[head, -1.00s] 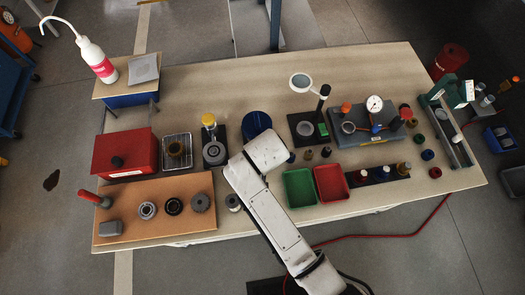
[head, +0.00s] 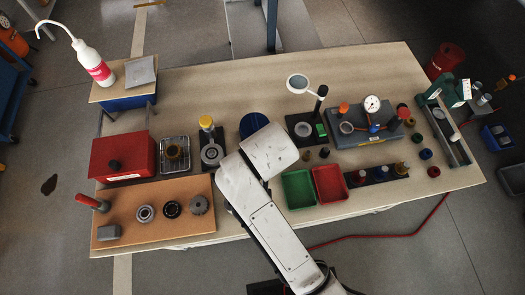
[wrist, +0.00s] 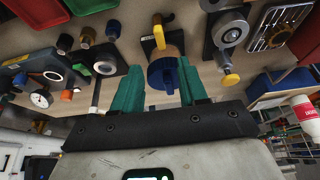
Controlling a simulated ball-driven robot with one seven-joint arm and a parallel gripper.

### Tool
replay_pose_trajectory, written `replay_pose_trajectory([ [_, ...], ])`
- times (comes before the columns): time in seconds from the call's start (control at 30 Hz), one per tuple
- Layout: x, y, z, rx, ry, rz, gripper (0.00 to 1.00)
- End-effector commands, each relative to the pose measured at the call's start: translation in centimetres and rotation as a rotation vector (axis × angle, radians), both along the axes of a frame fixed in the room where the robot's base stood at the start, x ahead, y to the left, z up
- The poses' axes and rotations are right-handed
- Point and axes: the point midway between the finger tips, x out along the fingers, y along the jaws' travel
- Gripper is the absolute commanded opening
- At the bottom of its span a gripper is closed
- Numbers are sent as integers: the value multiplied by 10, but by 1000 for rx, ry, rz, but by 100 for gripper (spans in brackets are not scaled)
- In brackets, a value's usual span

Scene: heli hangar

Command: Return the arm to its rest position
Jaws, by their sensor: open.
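My white arm (head: 265,210) reaches up from the bottom of the head view, over the front edge of the workbench (head: 230,98). The arm hides the gripper in the head view. In the wrist view my gripper (wrist: 158,88) shows two teal fingers standing apart, with nothing held between them. A blue round container (wrist: 164,74) with a yellow part shows beyond and between the fingertips. It also shows in the head view (head: 252,124), partly behind my arm. I cannot tell the distance between the fingers and the container.
A green tray (head: 298,189) and a red tray (head: 330,184) lie right of my arm. A brown board (head: 130,205) with several round parts lies left. A magnifier stand (head: 298,84) and a gauge block (head: 350,132) stand behind. A red hose (head: 380,236) runs along the floor.

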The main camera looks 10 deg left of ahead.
Motion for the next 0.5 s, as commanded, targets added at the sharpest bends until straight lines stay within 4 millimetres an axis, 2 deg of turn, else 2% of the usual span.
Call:
replay_pose_trajectory([
  [0.37, 0, -1, 0, 0, 0, -1, 43],
  [0.43, -2, -7, -3, 0, 7, -8, 43],
  [0.5, -6, -24, -10, 0, 25, -26, 43],
])
